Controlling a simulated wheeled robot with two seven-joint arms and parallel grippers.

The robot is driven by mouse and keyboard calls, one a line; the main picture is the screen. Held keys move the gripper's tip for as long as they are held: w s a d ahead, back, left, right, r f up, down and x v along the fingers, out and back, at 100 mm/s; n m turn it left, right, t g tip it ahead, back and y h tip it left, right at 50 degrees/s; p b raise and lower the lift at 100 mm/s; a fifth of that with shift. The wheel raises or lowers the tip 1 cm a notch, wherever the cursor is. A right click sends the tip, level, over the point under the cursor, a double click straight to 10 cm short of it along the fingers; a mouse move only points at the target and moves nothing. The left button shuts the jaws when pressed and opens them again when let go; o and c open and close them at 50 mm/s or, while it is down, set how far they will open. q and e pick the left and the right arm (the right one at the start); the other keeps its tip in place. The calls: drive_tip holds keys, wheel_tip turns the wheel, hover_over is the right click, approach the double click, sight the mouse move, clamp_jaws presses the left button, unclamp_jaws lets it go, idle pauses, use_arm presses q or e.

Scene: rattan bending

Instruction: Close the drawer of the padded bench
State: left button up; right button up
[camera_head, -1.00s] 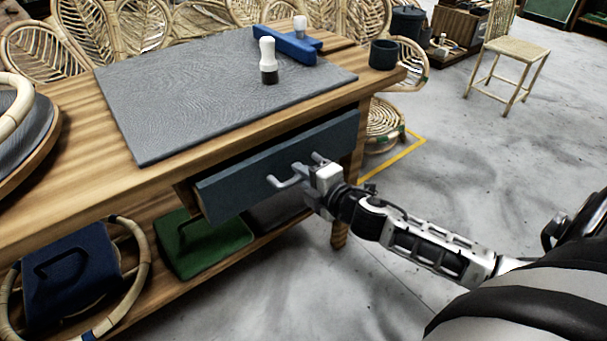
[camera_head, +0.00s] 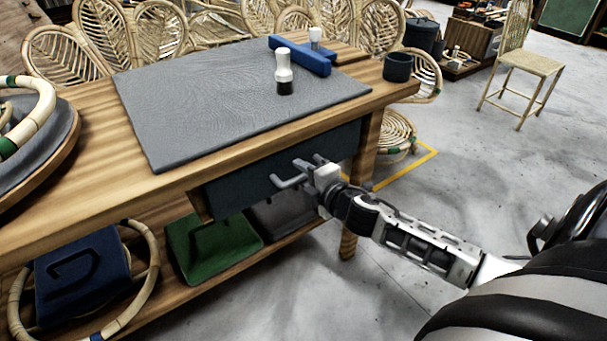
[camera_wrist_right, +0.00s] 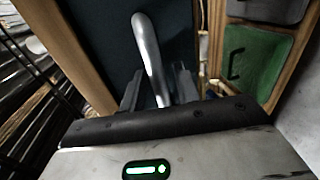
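The padded bench (camera_head: 140,142) has a dark blue-grey drawer (camera_head: 240,185) under its top. The drawer front now sits close beneath the top's front edge, and I cannot tell whether it is fully flush. A grey metal bar handle (camera_head: 286,182) stands out from the front; it also shows in the right wrist view (camera_wrist_right: 149,50). My right gripper (camera_head: 309,165) is at the handle, its fingers reaching toward the drawer front. In the right wrist view its fingers (camera_wrist_right: 158,92) stand apart, with the handle bar between them. My left gripper is not in view.
On the bench are a grey pad (camera_head: 230,95), a white-handled tool (camera_head: 284,72), a blue tool (camera_head: 300,55) and a dark cup (camera_head: 398,66). A lower shelf holds a green item (camera_head: 208,245) and a rattan hoop (camera_head: 152,265). Open floor lies to the right.

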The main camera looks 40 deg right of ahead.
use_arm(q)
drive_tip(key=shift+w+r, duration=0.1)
use_arm(e)
drive_tip(key=shift+r, duration=0.15)
